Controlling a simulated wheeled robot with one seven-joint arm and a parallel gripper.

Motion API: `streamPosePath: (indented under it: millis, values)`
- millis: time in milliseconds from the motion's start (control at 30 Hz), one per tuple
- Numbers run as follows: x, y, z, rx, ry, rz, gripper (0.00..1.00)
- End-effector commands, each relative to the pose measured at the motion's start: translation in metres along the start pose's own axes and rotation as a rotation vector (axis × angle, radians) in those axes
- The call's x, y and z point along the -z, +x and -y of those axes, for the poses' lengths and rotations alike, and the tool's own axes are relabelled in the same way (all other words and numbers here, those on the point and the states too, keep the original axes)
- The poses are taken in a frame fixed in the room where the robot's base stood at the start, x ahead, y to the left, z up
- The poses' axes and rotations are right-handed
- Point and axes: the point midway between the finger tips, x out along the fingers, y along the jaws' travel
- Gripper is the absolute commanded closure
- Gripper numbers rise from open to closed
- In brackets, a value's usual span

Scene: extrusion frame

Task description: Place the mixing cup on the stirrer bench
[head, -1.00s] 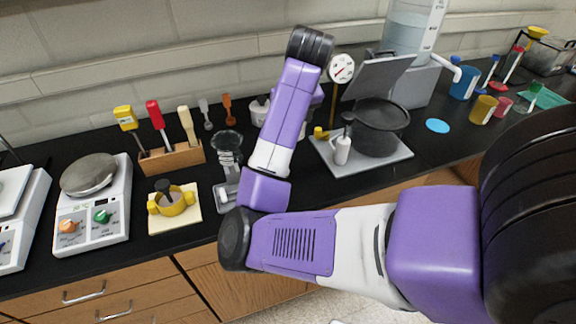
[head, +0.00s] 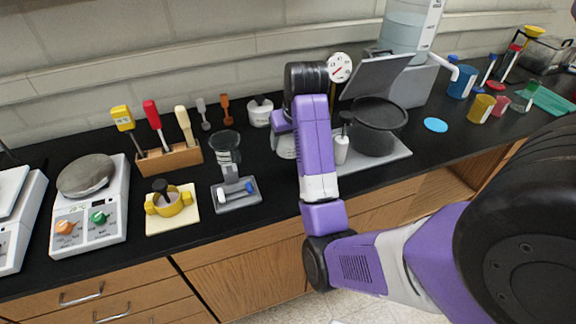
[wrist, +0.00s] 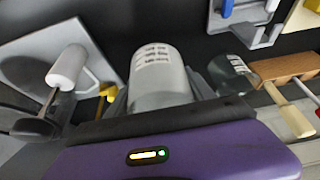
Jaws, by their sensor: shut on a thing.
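No thing is clearly marked as the stirrer bench. A stirrer-like unit with a round plate and orange and green knobs (head: 90,222) stands at the left. A grey tray (head: 220,204) with blue and white pieces is left of my arm.
A clear dark jar (head: 224,145) stands behind the tray. A wooden block (head: 170,158) holds several tools. A yellow two-handled cup (head: 172,203) sits on a pale board. A black pot (head: 375,128) is right of my arm. Bare black counter lies right of the tray.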

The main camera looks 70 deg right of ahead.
Motion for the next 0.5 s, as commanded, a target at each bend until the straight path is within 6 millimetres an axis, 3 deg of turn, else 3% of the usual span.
streamPosePath:
  millis: [300, 500]
  values:
    - [-0.021, 0.037, 0.002, 0.005, 0.0, 0.013, 0.77]
    - [-0.026, 0.051, 0.002, 0.005, 0.0, 0.01, 0.77]
